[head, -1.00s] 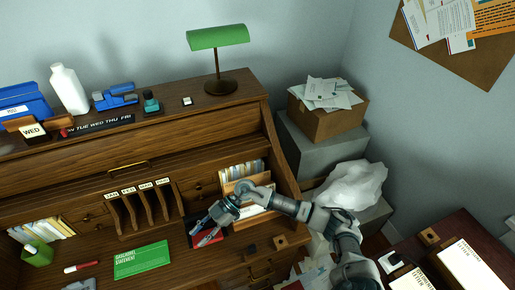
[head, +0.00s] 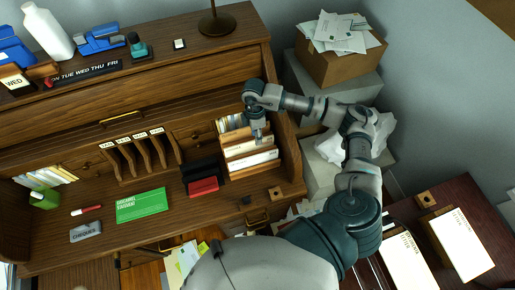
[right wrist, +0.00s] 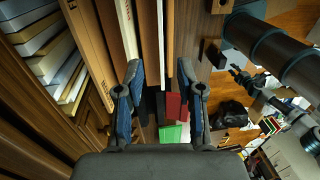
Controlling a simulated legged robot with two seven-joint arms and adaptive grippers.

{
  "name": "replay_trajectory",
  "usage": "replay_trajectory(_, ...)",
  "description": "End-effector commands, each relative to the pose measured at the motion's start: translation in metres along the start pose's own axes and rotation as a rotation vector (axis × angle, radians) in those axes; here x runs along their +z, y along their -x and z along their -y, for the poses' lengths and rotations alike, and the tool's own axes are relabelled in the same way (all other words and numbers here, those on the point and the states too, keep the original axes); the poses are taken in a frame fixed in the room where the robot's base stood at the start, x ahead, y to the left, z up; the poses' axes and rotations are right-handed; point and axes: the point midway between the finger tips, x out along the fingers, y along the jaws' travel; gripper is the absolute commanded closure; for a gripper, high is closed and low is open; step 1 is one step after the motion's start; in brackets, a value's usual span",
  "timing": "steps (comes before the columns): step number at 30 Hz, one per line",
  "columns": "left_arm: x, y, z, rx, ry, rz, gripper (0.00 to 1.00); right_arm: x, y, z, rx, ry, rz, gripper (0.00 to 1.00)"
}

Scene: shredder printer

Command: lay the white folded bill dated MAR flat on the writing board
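Several white folded papers (head: 252,160) stand in a wooden letter rack (head: 236,174) on the right of the desk; I cannot read a MAR date on any of them. My right gripper (head: 258,137) is above the rack, pointing down at it. In the right wrist view, my right gripper (right wrist: 160,105) has its two blue-padded fingers apart, with the rack's upright dividers and white paper edges (right wrist: 158,30) just beyond and between them. Nothing is visibly clamped. The desk's wooden writing surface (head: 150,235) lies left of the rack. My left gripper is not in view.
A green statement sheet (head: 141,205) lies on the desk beside a grey CHEQUES item (head: 86,232) and a red-tipped marker (head: 86,210). A black and red box (head: 203,186) stands left of the rack. Labelled wooden slots (head: 137,160) stand behind.

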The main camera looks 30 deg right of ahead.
Motion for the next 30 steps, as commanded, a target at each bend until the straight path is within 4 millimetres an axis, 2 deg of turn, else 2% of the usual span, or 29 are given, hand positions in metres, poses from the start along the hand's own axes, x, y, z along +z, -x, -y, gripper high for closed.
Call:
replay_trajectory(6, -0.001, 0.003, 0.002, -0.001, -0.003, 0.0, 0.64, -0.004, -0.048, 0.002, -0.003, 0.001, 0.003, 0.62)
replay_trajectory(15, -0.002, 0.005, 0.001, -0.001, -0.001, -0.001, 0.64, -0.002, -0.104, 0.001, -0.001, 0.002, -0.001, 0.62)
replay_trajectory(21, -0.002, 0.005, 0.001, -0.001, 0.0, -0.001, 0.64, -0.001, -0.119, 0.0, 0.001, 0.002, -0.003, 0.62)
replay_trajectory(30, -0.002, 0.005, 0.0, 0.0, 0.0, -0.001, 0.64, -0.002, -0.121, 0.0, 0.001, 0.003, -0.002, 0.62)
